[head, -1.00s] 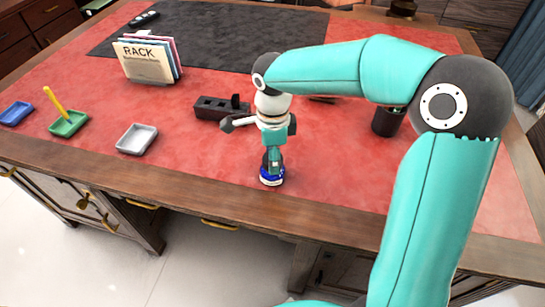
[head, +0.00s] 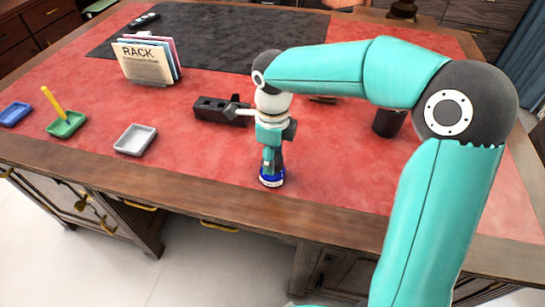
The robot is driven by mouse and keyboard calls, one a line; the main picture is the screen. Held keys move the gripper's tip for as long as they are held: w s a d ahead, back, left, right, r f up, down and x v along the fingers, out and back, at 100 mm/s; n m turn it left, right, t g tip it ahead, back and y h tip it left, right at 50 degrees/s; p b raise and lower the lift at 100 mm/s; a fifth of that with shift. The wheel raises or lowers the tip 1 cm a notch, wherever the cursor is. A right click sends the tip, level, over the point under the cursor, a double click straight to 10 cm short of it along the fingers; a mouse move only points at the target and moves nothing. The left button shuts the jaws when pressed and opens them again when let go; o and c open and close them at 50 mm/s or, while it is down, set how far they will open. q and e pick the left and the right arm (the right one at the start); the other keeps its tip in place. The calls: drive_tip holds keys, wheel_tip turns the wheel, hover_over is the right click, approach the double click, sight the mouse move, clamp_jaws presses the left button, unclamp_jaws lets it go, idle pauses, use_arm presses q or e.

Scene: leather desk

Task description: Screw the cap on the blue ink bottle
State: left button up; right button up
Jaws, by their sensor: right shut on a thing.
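The blue ink bottle (head: 272,180) stands upright near the front edge of the red leather desk top, with a pale label on its front. My right gripper (head: 271,168) points straight down over the bottle, its fingers closed at the bottle's top. The cap is hidden between the fingers, so I cannot see how it sits on the neck. My left gripper does not show.
A black block with square holes (head: 221,109) lies behind and left of the bottle. A white tray (head: 135,139), green tray (head: 67,124) and blue tray (head: 14,114) sit at left. A card rack (head: 148,62) stands behind. A dark cup (head: 388,122) is at right.

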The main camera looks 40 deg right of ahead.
drive_tip(key=m, duration=0.3)
drive_tip(key=o, duration=1.2)
wheel_tip(320, 180, up, 12)
drive_tip(key=shift+f, duration=0.1)
